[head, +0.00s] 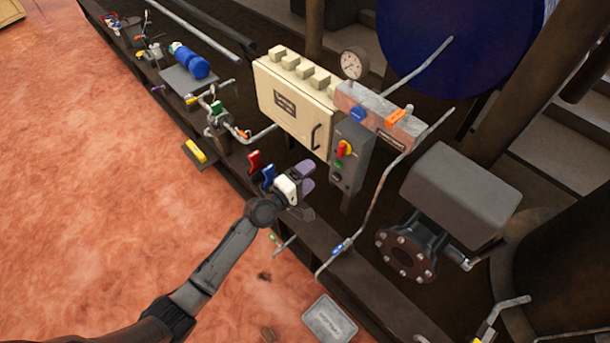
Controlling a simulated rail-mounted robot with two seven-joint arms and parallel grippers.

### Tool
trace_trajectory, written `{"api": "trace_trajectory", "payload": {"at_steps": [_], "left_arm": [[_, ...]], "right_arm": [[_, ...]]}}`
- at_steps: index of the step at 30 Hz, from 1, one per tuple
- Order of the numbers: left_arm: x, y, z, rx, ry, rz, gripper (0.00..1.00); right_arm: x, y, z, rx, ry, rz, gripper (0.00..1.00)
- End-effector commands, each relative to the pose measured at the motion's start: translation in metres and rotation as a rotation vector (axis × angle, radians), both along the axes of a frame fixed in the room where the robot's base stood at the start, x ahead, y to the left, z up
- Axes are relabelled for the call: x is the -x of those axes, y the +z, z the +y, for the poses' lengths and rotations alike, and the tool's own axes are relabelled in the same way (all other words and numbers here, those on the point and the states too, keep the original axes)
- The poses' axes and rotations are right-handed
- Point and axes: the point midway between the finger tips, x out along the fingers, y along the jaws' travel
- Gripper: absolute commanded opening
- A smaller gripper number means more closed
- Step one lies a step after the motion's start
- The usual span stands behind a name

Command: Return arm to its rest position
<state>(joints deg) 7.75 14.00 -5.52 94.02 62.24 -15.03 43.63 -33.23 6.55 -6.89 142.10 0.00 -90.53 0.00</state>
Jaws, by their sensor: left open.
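My left arm comes in from the lower left, and its gripper (306,178) is at the middle of the view. Its two grey-purple fingers are apart, with nothing visible between them. The gripper is beside a red lever (254,162) and a blue lever (268,176), which stand just left of it. I cannot tell whether it touches the blue lever. A grey switch box (347,160) with a red and yellow knob stands to the right of the fingers. My right gripper is not in view.
A cream cabinet (292,105) stands behind the gripper. Thin pipes and a pipe with a blue-handled valve (342,247) run nearby. A flanged valve (406,256) stands at the right. A grey plate (330,320) lies at the front. The reddish floor (110,190) on the left is mostly clear.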

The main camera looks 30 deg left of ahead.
Motion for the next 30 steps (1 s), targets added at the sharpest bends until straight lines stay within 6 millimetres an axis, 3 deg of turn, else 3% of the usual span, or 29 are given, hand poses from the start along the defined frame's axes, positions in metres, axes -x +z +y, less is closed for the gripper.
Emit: {"api": "trace_trajectory", "payload": {"at_steps": [23, 26, 30], "left_arm": [[0.007, 0.0, 0.002, -0.012, 0.0, -0.004, 0.81], [0.008, -0.003, -0.001, -0.087, -0.023, -0.006, 0.81], [0.019, -0.03, -0.021, -0.369, -0.189, 0.06, 0.81]], "right_arm": [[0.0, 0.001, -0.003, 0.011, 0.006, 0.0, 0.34], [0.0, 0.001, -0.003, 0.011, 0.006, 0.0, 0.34], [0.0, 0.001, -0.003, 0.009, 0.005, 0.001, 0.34]]}}
